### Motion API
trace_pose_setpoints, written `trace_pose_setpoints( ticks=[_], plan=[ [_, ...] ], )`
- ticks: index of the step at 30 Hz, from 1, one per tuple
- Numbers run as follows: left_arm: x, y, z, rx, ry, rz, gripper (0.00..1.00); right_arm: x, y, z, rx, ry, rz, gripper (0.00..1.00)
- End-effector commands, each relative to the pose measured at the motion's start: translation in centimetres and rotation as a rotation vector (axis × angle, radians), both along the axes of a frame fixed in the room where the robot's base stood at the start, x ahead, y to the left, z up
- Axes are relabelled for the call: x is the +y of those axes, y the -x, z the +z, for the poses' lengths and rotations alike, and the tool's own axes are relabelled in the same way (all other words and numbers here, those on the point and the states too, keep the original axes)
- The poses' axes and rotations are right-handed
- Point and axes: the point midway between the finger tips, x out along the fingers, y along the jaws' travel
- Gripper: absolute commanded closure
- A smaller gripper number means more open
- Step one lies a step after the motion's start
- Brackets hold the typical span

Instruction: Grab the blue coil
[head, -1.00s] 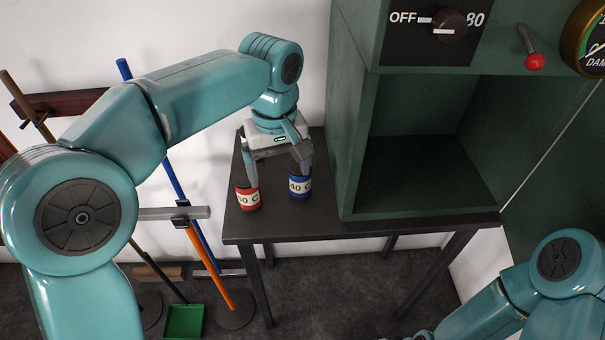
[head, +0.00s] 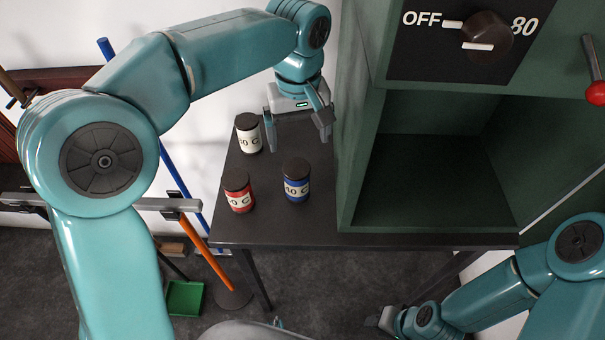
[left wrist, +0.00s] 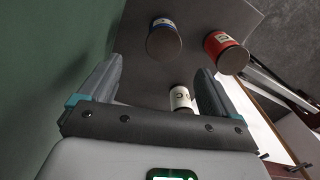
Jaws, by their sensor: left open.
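The blue coil (head: 296,189), a small dark-capped cylinder with a white label band, stands upright on the black table. It also shows at the top of the left wrist view (left wrist: 162,42). My left gripper (head: 298,140) is open and empty, behind and above the blue coil, apart from it. In the left wrist view the blue coil lies beyond the gap between the open fingers (left wrist: 158,72). My right gripper (head: 382,321) is low at the bottom right; its jaws are too unclear to read.
A red coil (head: 238,197) stands left of the blue one, and a white coil (head: 248,140) behind, near my left finger. A green cabinet (head: 360,165) with an open compartment and a dial (head: 487,38) borders the table's right. The table's front edge is near.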

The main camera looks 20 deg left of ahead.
Motion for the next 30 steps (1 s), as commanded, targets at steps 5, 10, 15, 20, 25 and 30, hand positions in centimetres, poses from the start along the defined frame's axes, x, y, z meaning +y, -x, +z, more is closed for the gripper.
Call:
trace_pose_setpoints(
  ticks=[5, 10, 15, 20, 25, 30],
  plan=[
    [0.1, 0.5, -4.1, 0.007, -0.002, 0.0, 0.08, 0.0, 0.0, -0.3, 0.001, 0.0, 0.0, 0.66],
    [0.1, 0.7, -7.9, 0.005, -0.001, -0.001, 0.08, 0.0, 0.0, -0.3, 0.001, 0.0, 0.0, 0.66],
    [0.0, 0.5, -10.0, 0.003, -0.001, 0.001, 0.08, 0.0, 0.0, -0.2, 0.0, 0.0, 0.0, 0.66],
    [0.0, 0.3, -11.2, 0.004, 0.0, 0.001, 0.08, 0.0, 0.0, 0.2, 0.001, 0.0, 0.0, 0.66],
    [0.1, -0.1, -14.0, 0.005, -0.001, 0.0, 0.08, 0.0, 0.0, 0.8, 0.0, 0.0, 0.0, 0.66],
    [0.1, -0.2, -15.5, 0.003, -0.001, 0.001, 0.08, 0.0, 0.0, 0.9, 0.0, 0.0, 0.0, 0.66]
  ],
)
